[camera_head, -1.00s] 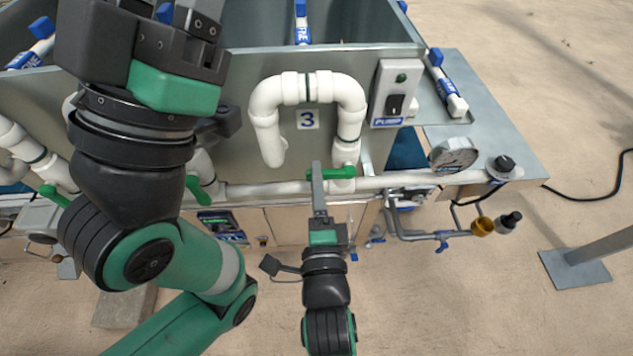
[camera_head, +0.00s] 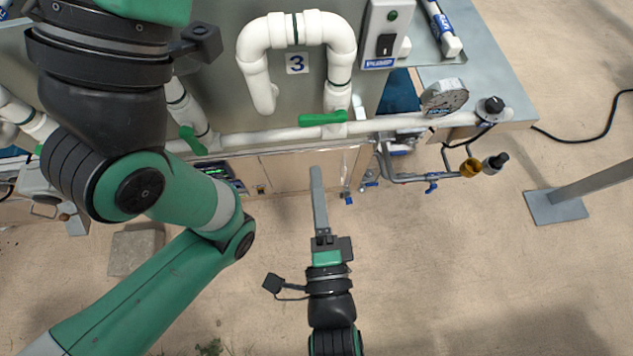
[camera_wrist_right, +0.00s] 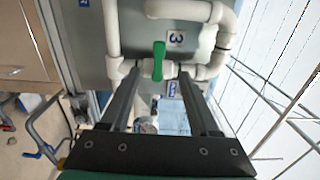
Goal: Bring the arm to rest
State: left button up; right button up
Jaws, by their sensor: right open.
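My right gripper (camera_head: 317,190) points up the picture in the head view, below the white pipe run and apart from it. In the right wrist view its two long fingers (camera_wrist_right: 166,105) stand apart with nothing between them. Beyond them is a green valve handle (camera_wrist_right: 158,62), which also shows in the head view (camera_head: 323,118), lying along the horizontal pipe. My left arm fills the left side of the head view; its gripper is outside the picture.
A U-shaped white pipe (camera_head: 297,25) rises beside a "3" label (camera_head: 297,63). A pump switch box (camera_head: 386,35), pressure gauge (camera_head: 444,97) and small blue-handled valve (camera_head: 432,188) are to the right. A metal post base (camera_head: 556,206) stands far right.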

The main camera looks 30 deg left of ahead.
dwell(0.3)
jog(key=w+d+r+m+t+h, duration=0.25)
jog(key=w+d+r, duration=0.25)
jog(key=d+r, duration=0.3)
jog(key=w+d+r+m+t+h, duration=0.2)
jog(key=w+d+r+t, duration=0.3)
jog(key=r, duration=0.6)
jog(key=s+d+r+n+t+h, duration=0.2)
jog(key=d+r, duration=0.5)
jog(key=r, duration=0.2)
jog(key=s+d+r+n+t+h, duration=0.2)
jog(key=d+r+h, duration=0.1)
jog(key=d+r, duration=0.4)
jog(key=s+r+n+y+p, duration=0.25)
jog(key=r+n+p, duration=1.05)
jog(key=r+p, duration=2.75)
notch_tip(320, 180, down, 19)
jog(key=b, duration=2.3)
jog(key=shift+s+a+t+h+b, duration=0.2)
jog(key=shift+s+t+h+b, duration=0.2)
jog(key=shift+s+t, duration=0.05)
